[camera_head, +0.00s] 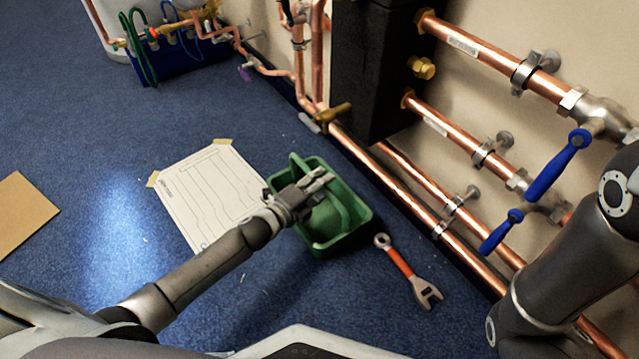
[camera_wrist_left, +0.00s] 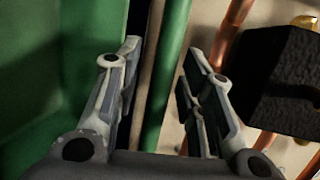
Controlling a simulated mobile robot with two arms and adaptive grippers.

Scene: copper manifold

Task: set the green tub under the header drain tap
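The green tub (camera_head: 357,212) stands on the blue carpet beside the wall pipes, with a raised green handle across it. My left gripper (camera_head: 326,180) is over the tub at the handle. In the left wrist view its two fingers (camera_wrist_left: 155,80) are apart, with a green bar (camera_wrist_left: 168,75), seemingly the handle, between them. Gaps show beside the bar, and I cannot tell whether either finger touches it. A brass tap (camera_head: 334,114), seemingly the header drain tap, sits at the lower left of the black header (camera_head: 370,75), up and right of the tub. My right gripper is out of view.
A red-handled wrench (camera_head: 402,268) lies right of the tub. A taped paper drawing (camera_head: 205,195) lies to its left, and cardboard (camera_head: 22,212) farther left. Copper pipes (camera_head: 400,205) run along the wall, with blue-handled valves (camera_head: 558,165) at right. Open carpet lies at upper left.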

